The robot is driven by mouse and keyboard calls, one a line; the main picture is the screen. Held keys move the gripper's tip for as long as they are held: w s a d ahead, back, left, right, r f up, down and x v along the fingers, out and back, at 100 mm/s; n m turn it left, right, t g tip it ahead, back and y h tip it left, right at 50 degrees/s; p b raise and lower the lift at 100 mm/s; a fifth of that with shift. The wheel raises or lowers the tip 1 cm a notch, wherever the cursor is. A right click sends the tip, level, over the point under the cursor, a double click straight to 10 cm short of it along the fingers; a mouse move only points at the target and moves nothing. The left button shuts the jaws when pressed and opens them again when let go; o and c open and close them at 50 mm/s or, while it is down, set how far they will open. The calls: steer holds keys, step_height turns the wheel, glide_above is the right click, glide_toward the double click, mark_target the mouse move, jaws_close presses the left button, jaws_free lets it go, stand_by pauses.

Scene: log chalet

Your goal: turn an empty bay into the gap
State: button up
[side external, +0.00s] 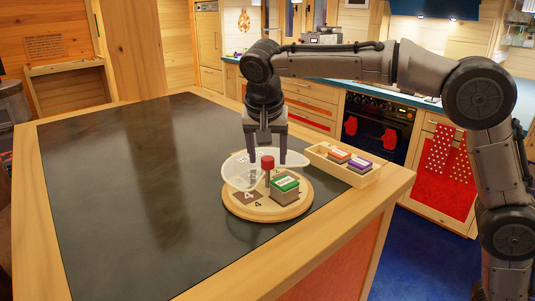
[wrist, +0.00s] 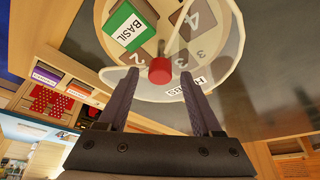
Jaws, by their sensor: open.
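A round wooden turntable (side external: 240,210) stands on the dark counter top, with a red knob (side external: 267,162) on a post at its middle. The knob also shows between my fingers in the wrist view (wrist: 160,71). A clear cover (side external: 240,172) spans its left and back parts. A box with a green BASIL top (side external: 285,183) stands at the front right, seemingly in the cover's gap. A dark square marked 4 (side external: 248,197) beside it looks empty. Numbers 2, 3 and 4 show in the wrist view. My gripper (side external: 266,154) is open, pointing down, its fingers either side of the knob; contact cannot be told.
A shallow wooden tray (side external: 345,178) right of the turntable holds an orange-topped box (side external: 339,156) and a purple-topped box (side external: 359,163). The counter's wooden edge (side external: 350,225) is close to both. The dark top left of the turntable is clear.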

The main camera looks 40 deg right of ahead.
steer(key=shift+f, duration=0.1)
jaws_close()
stand_by(0.3)
steer(key=shift+n, duration=0.3)
steer(key=n+t+y, duration=0.1)
steer(key=n, duration=0.3)
steer(key=shift+s+d, duration=0.1)
steer(key=shift+d, duration=0.05)
steer(key=n+y, duration=0.2)
steer(key=n, duration=0.2)
steer(key=shift+d+n, duration=0.15)
steer(key=shift+n, duration=0.25)
steer(key=n+y, duration=0.2)
steer(key=n, duration=0.2)
steer(key=shift+d, duration=0.1)
steer(key=shift+n+g+y, duration=0.3)
steer(key=shift+n+y, duration=0.3)
steer(key=shift+n, duration=1.6)
